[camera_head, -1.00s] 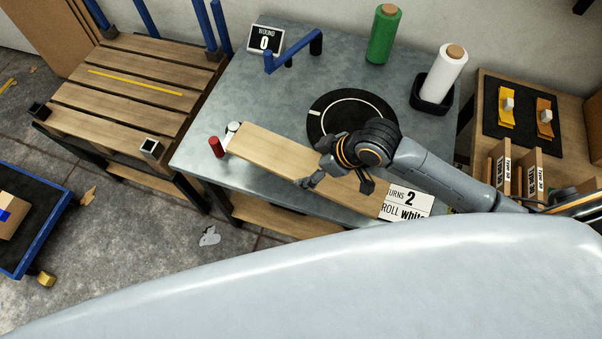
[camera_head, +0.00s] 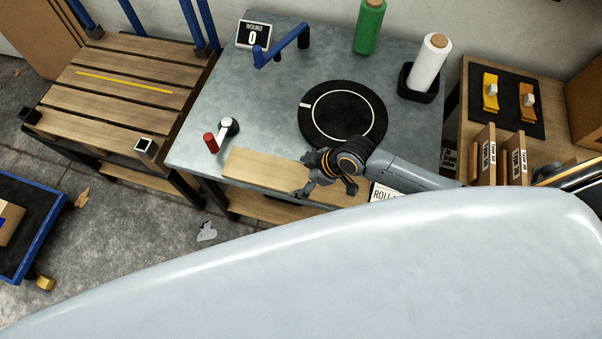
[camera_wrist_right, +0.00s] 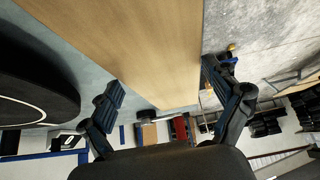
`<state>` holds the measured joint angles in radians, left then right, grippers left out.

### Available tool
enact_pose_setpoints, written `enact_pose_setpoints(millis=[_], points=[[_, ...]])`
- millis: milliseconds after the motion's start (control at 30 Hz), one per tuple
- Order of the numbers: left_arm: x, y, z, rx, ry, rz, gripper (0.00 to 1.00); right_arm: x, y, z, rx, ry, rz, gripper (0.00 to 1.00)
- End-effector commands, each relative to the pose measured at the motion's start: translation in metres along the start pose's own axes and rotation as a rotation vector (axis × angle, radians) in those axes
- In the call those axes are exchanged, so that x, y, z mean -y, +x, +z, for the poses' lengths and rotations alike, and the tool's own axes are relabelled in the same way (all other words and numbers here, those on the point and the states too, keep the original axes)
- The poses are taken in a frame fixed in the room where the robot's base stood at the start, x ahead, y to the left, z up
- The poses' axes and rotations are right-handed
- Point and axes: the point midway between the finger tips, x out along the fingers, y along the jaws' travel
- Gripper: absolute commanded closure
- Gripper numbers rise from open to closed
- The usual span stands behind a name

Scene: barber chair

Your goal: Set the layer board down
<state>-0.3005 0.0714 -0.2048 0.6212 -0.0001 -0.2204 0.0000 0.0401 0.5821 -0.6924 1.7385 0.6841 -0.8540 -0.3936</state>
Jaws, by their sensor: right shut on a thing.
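The layer board, a long pale wooden plank (camera_head: 262,172), lies across the front edge of the grey table (camera_head: 270,105). I cannot tell whether it touches the table. My right gripper (camera_head: 322,186) is shut on the board towards its right part. In the right wrist view the board (camera_wrist_right: 130,45) runs between the two fingers of the right gripper (camera_wrist_right: 170,100). The board's right end is hidden by my arm and the large pale surface in front. My left gripper is not in view.
A black turntable (camera_head: 342,115) is just behind the board. A red cylinder (camera_head: 210,142) and a white-topped knob (camera_head: 229,126) stand left of it. Green (camera_head: 369,25) and white (camera_head: 430,65) rolls stand at the back. A slatted wooden pallet (camera_head: 120,95) is left.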

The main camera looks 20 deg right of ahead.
Motion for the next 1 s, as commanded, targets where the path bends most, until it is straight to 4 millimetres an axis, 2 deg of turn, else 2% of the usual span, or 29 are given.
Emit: enact_pose_setpoints(millis=[233,267,300,733,867,1000], points=[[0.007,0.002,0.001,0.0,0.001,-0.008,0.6,0.0,0.002,0.001,-0.001,0.0,0.001,0.52],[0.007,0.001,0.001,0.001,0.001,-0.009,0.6,0.0,0.001,0.001,0.0,0.0,0.0,0.05],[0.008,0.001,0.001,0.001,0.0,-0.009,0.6,0.0,0.001,0.001,0.0,0.0,0.0,0.0],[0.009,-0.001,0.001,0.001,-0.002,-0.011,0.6,0.0,-0.003,-0.001,0.0,-0.001,0.001,0.0],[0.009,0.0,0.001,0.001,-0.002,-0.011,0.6,-0.001,-0.019,0.001,0.0,-0.001,0.002,0.0],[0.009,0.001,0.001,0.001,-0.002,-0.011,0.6,-0.001,-0.048,0.001,0.001,-0.003,0.003,0.0]])
